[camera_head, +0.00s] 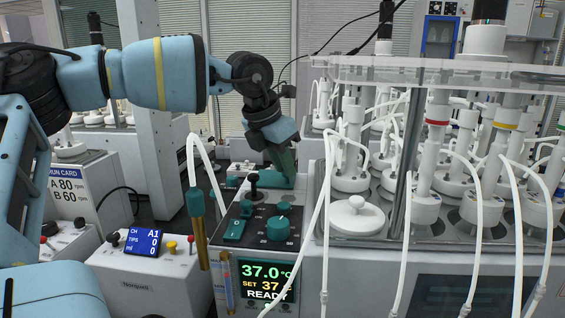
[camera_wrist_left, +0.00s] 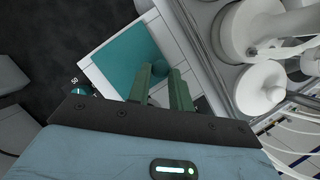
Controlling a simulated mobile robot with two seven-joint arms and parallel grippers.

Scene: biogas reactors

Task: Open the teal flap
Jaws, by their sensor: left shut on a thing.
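The teal flap (camera_head: 272,182) is at the far end of the black control panel in the head view, partly hidden by my left gripper. In the left wrist view the flap (camera_wrist_left: 128,56) is a flat teal plate within a white surround. A rounded teal handle (camera_wrist_left: 157,66) stands at its right side. My left gripper (camera_head: 287,174) reaches down onto the flap, and its green fingers (camera_wrist_left: 163,78) are shut on the handle. The fingers hide part of the handle. How far the flap is raised cannot be told. My right gripper is not in view.
The control panel (camera_head: 224,212) carries teal knobs and a black-topped lever. A reactor bench (camera_head: 450,262) with white vessels and a clear lid stands close on the right. White tubes hang in front. A white box (camera_head: 150,285) with a blue display stands left.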

